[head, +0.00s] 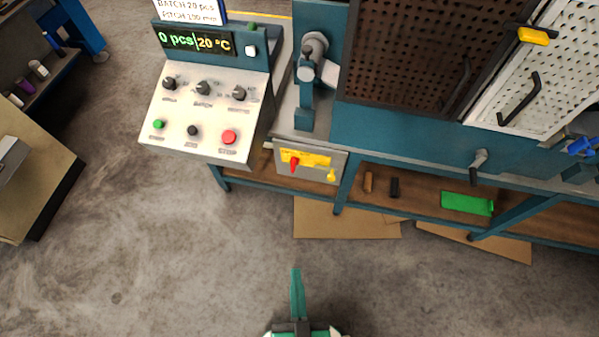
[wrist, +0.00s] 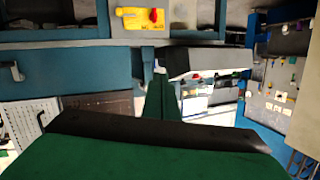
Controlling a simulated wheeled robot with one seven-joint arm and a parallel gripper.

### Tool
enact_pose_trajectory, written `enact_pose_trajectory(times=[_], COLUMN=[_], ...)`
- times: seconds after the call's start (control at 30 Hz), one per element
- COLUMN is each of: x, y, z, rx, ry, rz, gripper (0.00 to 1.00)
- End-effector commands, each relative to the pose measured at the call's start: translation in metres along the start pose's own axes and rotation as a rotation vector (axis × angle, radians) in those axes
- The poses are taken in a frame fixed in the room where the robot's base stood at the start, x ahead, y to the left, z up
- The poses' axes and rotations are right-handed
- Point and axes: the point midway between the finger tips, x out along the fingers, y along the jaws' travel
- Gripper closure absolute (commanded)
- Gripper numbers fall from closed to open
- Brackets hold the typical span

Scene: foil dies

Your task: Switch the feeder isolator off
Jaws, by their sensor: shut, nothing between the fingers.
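The isolator is a grey box (head: 318,180) on the front of the blue bench, with a yellow plate (head: 318,159) and a red handle (head: 294,163). The handle looks roughly upright in the head view; its exact angle is hard to tell. The wrist view looks upside down and shows the yellow plate (wrist: 130,13) and red handle (wrist: 154,15) at the top. My gripper (head: 296,270) is shut and empty, in front of the bench and apart from the isolator. Its green fingers (wrist: 162,97) show together in the wrist view.
A control console (head: 200,118) with knobs, buttons and a display stands left of the isolator. A blue lever post (head: 305,95) rises above it. A lower shelf (head: 420,200) holds a green block (head: 467,203). Cardboard (head: 345,222) lies below; the floor before the bench is clear.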

Motion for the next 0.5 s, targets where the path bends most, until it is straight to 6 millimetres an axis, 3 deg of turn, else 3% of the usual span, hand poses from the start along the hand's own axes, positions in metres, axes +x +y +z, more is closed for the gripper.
enact_pose_trajectory(times=[0.2, 0.5], x=[0.068, 0.178], y=[0.027, 0.062], z=[0.059, 0.112], rx=[0.3, 0.742], ry=[0.056, 0.127], rz=[-0.001, -0.03], gripper=[1.0, 1.0])
